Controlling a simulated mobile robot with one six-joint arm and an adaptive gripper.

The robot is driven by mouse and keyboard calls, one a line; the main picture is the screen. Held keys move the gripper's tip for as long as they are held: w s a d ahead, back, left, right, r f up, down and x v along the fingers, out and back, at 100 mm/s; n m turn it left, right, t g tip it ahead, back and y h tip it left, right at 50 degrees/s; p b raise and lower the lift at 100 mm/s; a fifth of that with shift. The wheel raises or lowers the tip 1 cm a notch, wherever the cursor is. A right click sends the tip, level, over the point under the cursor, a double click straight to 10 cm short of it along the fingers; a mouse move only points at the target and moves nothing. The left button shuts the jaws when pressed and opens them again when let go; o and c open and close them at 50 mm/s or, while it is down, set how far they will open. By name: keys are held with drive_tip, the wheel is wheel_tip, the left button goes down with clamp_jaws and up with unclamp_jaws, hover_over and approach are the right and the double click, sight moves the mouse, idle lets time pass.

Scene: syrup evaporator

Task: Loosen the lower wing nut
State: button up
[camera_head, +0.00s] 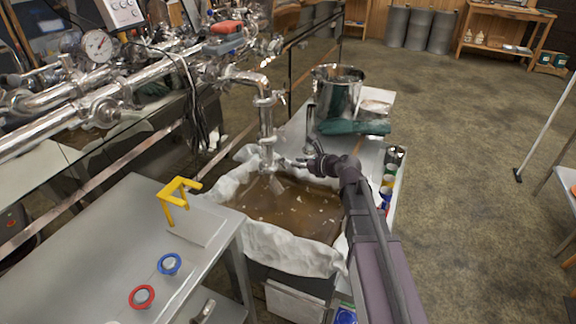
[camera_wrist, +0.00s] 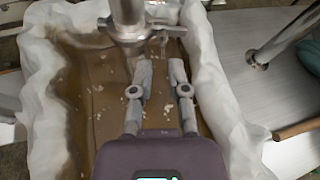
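A shiny vertical pipe (camera_head: 266,122) comes down over the tub and carries two clamps. The lower clamp (camera_head: 266,146) also shows in the wrist view (camera_wrist: 128,32). What looks like its wing nut (camera_wrist: 163,30) sticks out to the right of the clamp. In the head view it is too small and too close to my gripper to make out clearly. My gripper (camera_wrist: 160,72) is open, its two fingers apart with nothing visible between them. The fingertips sit just below the wing nut in the wrist view, and I cannot tell whether they touch. My gripper (camera_head: 294,162) is right of the pipe.
A cloth-lined tub (camera_head: 290,248) of brown liquid lies below. A steel pot (camera_head: 337,92) and dark green gloves (camera_head: 354,128) are on the bench behind. A grey table (camera_head: 120,235) at left holds a yellow stand (camera_head: 177,198), a blue ring (camera_head: 169,264) and a red ring (camera_head: 142,297).

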sight(279, 160)
drive_tip(key=shift+b+x, duration=0.9)
drive_tip(key=shift+x, duration=2.1)
clamp_jaws()
